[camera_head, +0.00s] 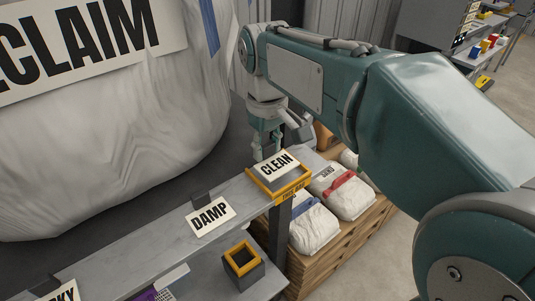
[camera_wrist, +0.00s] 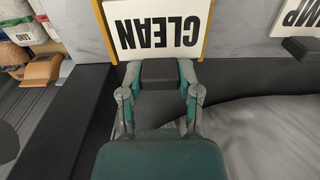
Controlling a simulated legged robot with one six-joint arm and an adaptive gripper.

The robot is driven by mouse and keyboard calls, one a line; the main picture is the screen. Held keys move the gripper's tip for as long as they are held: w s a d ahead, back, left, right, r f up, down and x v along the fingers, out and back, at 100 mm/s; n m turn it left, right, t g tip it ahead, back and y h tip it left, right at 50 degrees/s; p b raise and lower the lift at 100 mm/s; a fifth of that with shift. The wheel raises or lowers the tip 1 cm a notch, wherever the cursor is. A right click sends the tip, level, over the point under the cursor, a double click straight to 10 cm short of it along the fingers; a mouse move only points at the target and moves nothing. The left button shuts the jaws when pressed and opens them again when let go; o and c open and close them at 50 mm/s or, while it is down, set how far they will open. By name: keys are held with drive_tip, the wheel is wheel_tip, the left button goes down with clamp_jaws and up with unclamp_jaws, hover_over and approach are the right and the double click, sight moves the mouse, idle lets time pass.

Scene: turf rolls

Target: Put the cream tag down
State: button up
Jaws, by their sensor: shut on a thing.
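The cream tag lettered CLEAN (camera_head: 276,164) is at the yellow-edged tray (camera_head: 292,190) on the end of the grey shelf. In the wrist view the tag (camera_wrist: 158,27) lies between the tray's yellow side edges (camera_wrist: 104,30), its lettering upside down. My gripper (camera_wrist: 157,78) is shut on the tag's dark grey grip block (camera_wrist: 160,74). In the head view my gripper (camera_head: 266,148) is behind the tag, partly hidden by it. I cannot tell whether the tag touches the tray floor.
A second cream tag, DAMP (camera_head: 210,217), stands on the shelf (camera_head: 150,243) to the left. A large pale bag (camera_head: 110,130) fills the back left. Sacks (camera_head: 342,194) lie on a pallet at right. A dark box with an orange rim (camera_head: 243,258) is below.

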sight(270, 145)
drive_tip(key=shift+s+a+f, duration=0.1)
drive_tip(key=shift+a+f, duration=0.05)
drive_tip(key=shift+f, duration=0.95)
drive_tip(key=shift+c, duration=0.6)
drive_tip(key=shift+d+f, duration=0.15)
drive_tip(key=shift+d, duration=0.55)
clamp_jaws()
drive_tip(key=o, duration=1.1)
unclamp_jaws()
drive_tip(key=shift+a, duration=0.25)
drive_tip(key=shift+c, duration=0.2)
drive_tip(key=shift+a, duration=0.25)
drive_tip(key=shift+d, duration=0.15)
drive_tip(key=shift+d, duration=0.1)
wheel_tip(270, 145, up, 12)
drive_tip(key=shift+r, duration=0.1)
